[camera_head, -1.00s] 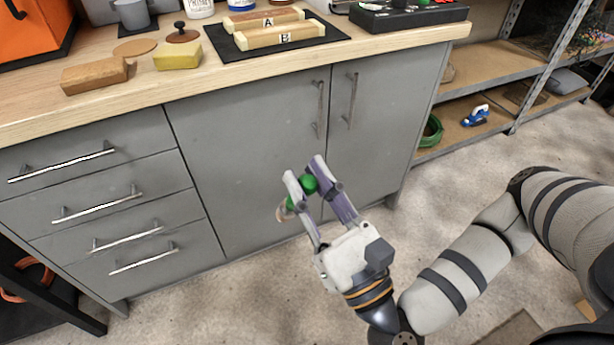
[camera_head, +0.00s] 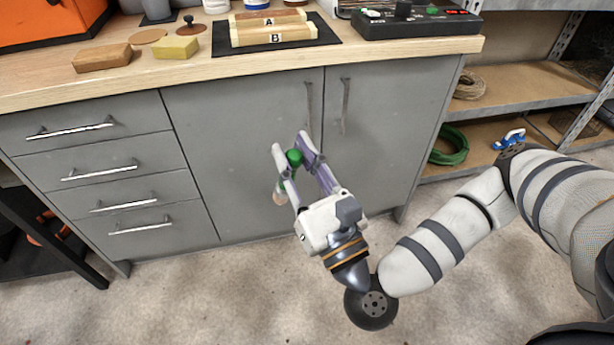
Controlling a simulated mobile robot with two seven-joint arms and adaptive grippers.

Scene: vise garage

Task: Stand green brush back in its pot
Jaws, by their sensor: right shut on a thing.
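My right gripper (camera_head: 292,149) is shut on the green brush (camera_head: 294,158), in front of the grey cabinet doors and below the worktop. The brush's green part shows between the fingers, and a pale end (camera_head: 280,195) hangs below them, tilted. A grey pot (camera_head: 157,9) stands at the back left of the worktop, cut off by the top edge; I cannot tell if it is the brush's pot. My left gripper is not in view.
The wooden worktop (camera_head: 130,88) holds a brown block (camera_head: 102,57), a yellow block (camera_head: 176,47), a black mat (camera_head: 325,38) with blocks marked A and B, and a black control box (camera_head: 415,20). Shelves (camera_head: 520,85) stand at the right. The worktop's front left is clear.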

